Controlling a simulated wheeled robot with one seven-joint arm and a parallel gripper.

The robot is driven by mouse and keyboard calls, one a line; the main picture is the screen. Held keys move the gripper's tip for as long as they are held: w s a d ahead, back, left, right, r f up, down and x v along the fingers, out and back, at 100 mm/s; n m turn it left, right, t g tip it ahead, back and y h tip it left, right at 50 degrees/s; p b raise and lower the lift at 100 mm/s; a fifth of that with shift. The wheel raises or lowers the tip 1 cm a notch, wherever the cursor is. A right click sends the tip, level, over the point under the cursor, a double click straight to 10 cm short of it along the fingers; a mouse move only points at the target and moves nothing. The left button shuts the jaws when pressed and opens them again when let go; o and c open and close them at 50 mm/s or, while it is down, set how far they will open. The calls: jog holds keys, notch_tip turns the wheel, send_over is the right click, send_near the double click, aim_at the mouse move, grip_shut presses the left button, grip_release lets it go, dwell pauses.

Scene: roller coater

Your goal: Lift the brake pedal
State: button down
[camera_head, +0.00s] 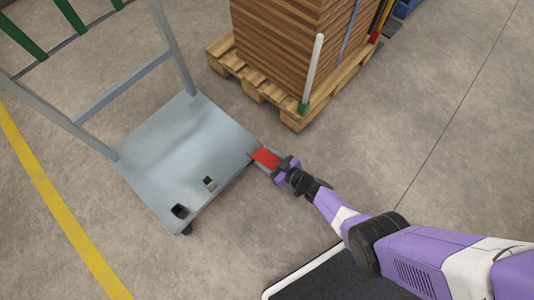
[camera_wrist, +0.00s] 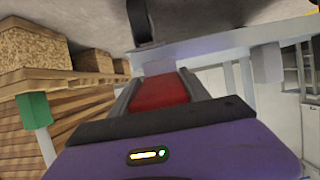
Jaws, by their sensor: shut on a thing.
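The brake pedal (camera_head: 266,158) is a small red plate at the right corner of a grey metal cart (camera_head: 180,135). My gripper (camera_head: 281,167) is at the pedal's outer end, low beside the cart. In the wrist view the red pedal (camera_wrist: 158,93) lies between my two grey fingers (camera_wrist: 157,95), which are shut on it. The pedal's far end meets the cart's pale edge (camera_wrist: 220,45). The pedal's underside is hidden, and its exact tilt cannot be told.
A wooden pallet (camera_head: 292,118) with stacked brown boards (camera_head: 285,45) stands behind the pedal. A white post with a green foot (camera_head: 312,70) rises at its near corner. A black mat (camera_head: 335,278) lies at the bottom. Open concrete floor lies to the right.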

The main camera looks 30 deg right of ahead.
aim_at(277, 163)
jog(key=shift+w+r+g+h+p, duration=0.1)
jog(key=shift+r+g+h+p, duration=0.2)
jog(key=shift+g+p, duration=0.75)
jog(key=shift+t, duration=0.25)
jog(key=c, duration=0.5)
grip_release()
jog(key=p+v, duration=0.5)
jog(key=v, duration=0.1)
jog(key=shift+w+r, duration=0.1)
jog(key=shift+r, duration=0.1)
jog(key=shift+s+d+r+p, duration=0.1)
jog(key=shift+s+p, duration=0.3)
jog(key=shift+s, duration=0.05)
jog(key=shift+s+d+r+p, duration=0.1)
jog(key=shift+s+r+p, duration=0.05)
jog(key=shift+s+p, duration=0.25)
